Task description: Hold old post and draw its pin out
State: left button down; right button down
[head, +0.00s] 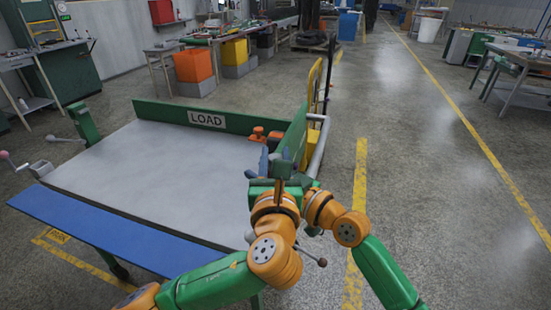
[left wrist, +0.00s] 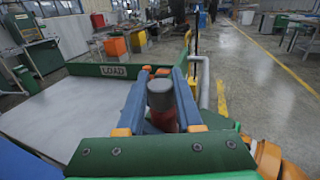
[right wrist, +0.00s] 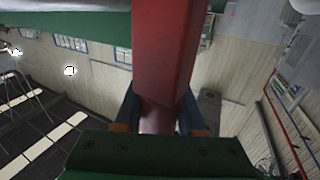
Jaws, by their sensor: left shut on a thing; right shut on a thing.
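The old post is a red square bar (right wrist: 163,45) in the right wrist view, rising between the fingers of my right gripper (right wrist: 159,98), which is shut on it. In the left wrist view, a dark grey round pin head (left wrist: 160,95) stands above a red part (left wrist: 165,122). The blue fingers of my left gripper (left wrist: 160,74) close around the head from both sides. In the head view my left gripper (head: 277,163) is at the cart's right side. My right gripper is mostly hidden behind it there. How far the pin sits in the post is hidden.
A grey-topped cart (head: 150,175) with a green LOAD board (head: 207,119) and a blue front edge (head: 110,232) lies left of my grippers. An orange-red part (head: 258,134) and a yellow rail (head: 312,95) are just beyond. The floor to the right is clear.

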aim_at(276, 156)
pick_arm(q)
jog(key=shift+r, duration=0.35)
jog(key=shift+r, duration=2.95)
jog(key=shift+r, duration=0.1)
jog(key=shift+r, duration=1.4)
pick_arm(e)
jog(key=shift+c, duration=2.1)
grip_release()
